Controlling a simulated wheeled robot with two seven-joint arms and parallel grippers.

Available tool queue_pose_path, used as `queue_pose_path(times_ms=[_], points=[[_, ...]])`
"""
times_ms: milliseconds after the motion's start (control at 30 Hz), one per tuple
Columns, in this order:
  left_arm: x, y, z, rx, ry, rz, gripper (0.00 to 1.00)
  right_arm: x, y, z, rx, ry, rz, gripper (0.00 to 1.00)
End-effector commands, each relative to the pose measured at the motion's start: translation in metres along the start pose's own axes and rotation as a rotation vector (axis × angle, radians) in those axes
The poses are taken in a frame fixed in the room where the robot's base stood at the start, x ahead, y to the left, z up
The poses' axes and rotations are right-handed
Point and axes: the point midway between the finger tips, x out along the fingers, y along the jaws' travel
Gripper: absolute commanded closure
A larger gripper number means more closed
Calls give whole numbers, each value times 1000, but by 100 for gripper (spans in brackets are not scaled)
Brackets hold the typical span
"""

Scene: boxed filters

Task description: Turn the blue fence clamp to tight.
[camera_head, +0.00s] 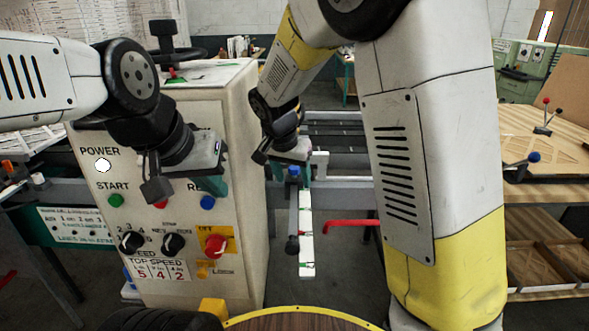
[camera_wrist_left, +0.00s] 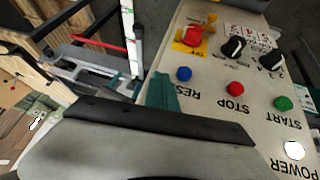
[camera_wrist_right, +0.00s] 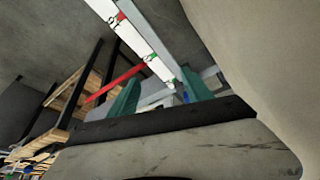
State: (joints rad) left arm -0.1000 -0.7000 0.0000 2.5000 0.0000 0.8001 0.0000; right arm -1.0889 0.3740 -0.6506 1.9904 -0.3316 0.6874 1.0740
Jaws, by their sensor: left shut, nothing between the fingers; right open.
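A white strip (camera_head: 307,235) with green and red marks runs beside the lever. My right gripper (camera_head: 295,165) is open at the clamp's top; its teal fingers (camera_wrist_right: 160,92) are apart, with a small patch of blue between them in the right wrist view. I cannot tell whether they touch it. My left gripper (camera_head: 218,178) is shut and empty in front of the cabinet's panel; its teal fingers (camera_wrist_left: 162,92) are together.
The cabinet (camera_head: 232,250) carries START, STOP and RESET buttons, black dials and a red switch (camera_head: 215,246). A red handle (camera_head: 350,223) sticks out right of the strip. A wooden bench (camera_head: 550,185) with a blue-knobbed lever (camera_head: 534,157) is at right.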

Motion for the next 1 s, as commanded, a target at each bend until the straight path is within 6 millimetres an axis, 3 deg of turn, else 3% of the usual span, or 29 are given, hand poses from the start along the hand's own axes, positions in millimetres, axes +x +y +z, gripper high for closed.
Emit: queue_pose_path(times_ms=[300,500,733,1000], points=[[0,0,0,0,0,0,100,17,-27,-72,-268,-14,-104,42],[0,0,0,0,0,0,100,24,-37,-107,-405,-2,-169,42],[0,0,0,0,0,0,100,34,-41,-116,-451,4,-189,42],[0,0,0,0,0,0,100,76,-48,-114,-452,2,-186,42]])
